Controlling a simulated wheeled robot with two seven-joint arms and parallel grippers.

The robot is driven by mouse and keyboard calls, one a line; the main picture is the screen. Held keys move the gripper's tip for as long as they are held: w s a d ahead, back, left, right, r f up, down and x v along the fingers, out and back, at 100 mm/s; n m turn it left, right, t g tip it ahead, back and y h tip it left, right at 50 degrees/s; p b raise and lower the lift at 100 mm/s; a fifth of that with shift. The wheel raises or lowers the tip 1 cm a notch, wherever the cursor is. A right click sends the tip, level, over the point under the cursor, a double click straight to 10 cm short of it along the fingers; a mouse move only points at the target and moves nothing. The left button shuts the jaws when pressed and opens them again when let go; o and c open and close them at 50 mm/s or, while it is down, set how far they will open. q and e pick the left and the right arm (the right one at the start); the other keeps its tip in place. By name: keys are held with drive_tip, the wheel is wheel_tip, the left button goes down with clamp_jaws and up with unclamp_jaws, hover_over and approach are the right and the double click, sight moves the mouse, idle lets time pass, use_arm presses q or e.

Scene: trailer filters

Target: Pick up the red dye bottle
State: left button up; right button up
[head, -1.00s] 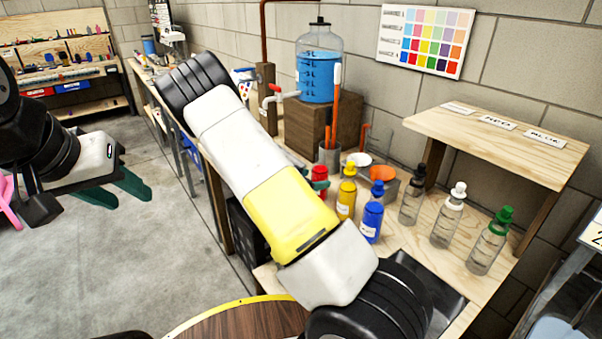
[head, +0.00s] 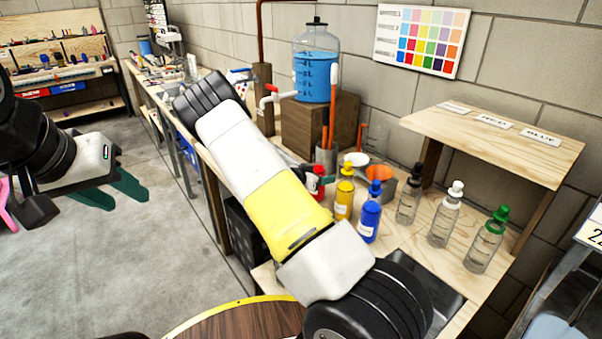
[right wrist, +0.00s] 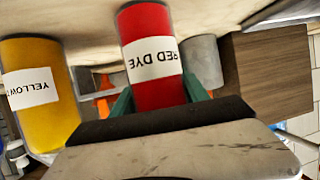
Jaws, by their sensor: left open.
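The red dye bottle (head: 316,183) is on the wooden bench, partly hidden behind my right arm in the head view. In the right wrist view the red dye bottle (right wrist: 152,50) appears upside down, its "RED DYE" label facing the camera. My right gripper (right wrist: 160,100) has its green fingers against both sides of it, with no visible gap. Whether the bottle is off the bench I cannot tell. My left gripper (head: 120,190) is open and empty over the floor at left.
A yellow bottle (head: 343,200) and a blue bottle (head: 370,218) stand close to the red one. Clear bottles with black (head: 408,208), white (head: 446,222) and green (head: 486,245) caps stand further right. A water jug (head: 316,75) sits on a wooden block (head: 300,125) behind.

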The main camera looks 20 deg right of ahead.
clamp_jaws()
drive_tip(key=shift+r, duration=0.1)
